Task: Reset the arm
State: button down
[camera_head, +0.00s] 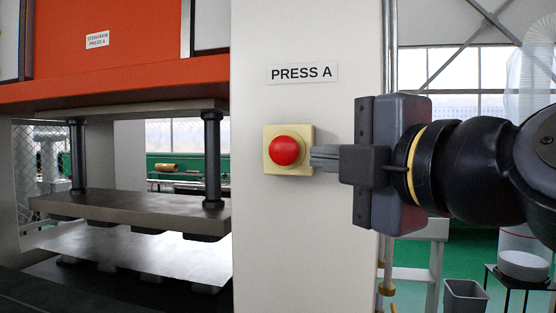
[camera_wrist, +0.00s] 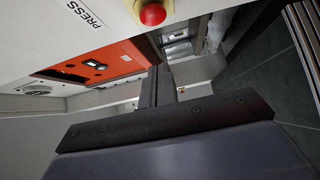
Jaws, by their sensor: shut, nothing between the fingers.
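My gripper (camera_head: 325,158) is shut and empty in the head view, pointing left from my black arm on the right. Its fingertips appear close to the right side of a red push button (camera_head: 286,151) on a pale yellow box. I cannot tell whether they touch the box. In the wrist view my gripper (camera_wrist: 156,72) shows its narrow closed fingers pointing up the picture. The red button (camera_wrist: 153,14) is above the fingertips there, apart from them in the picture.
The button box sits on a light grey panel (camera_head: 270,230) under a "PRESS A" label (camera_head: 302,73). An orange press (camera_head: 130,70) with a metal plate (camera_head: 130,208) stands on the left. A grey bin (camera_head: 465,297) stands at lower right on the green floor.

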jog(key=shift+w, duration=0.1)
dwell(0.3)
jog(key=p, duration=0.4)
send_near(282, 151)
jog(key=shift+w+a, duration=0.15)
jog(key=shift+a, duration=0.9)
jog(key=shift+w+a, duration=0.2)
jog(key=shift+a, duration=0.8)
jog(key=shift+b+v, duration=2)
jog(key=shift+v, duration=2.2)
jog(key=p+x, duration=0.9)
jog(key=shift+w+a+r, duration=0.2)
jog(key=shift+w+a, duration=0.1)
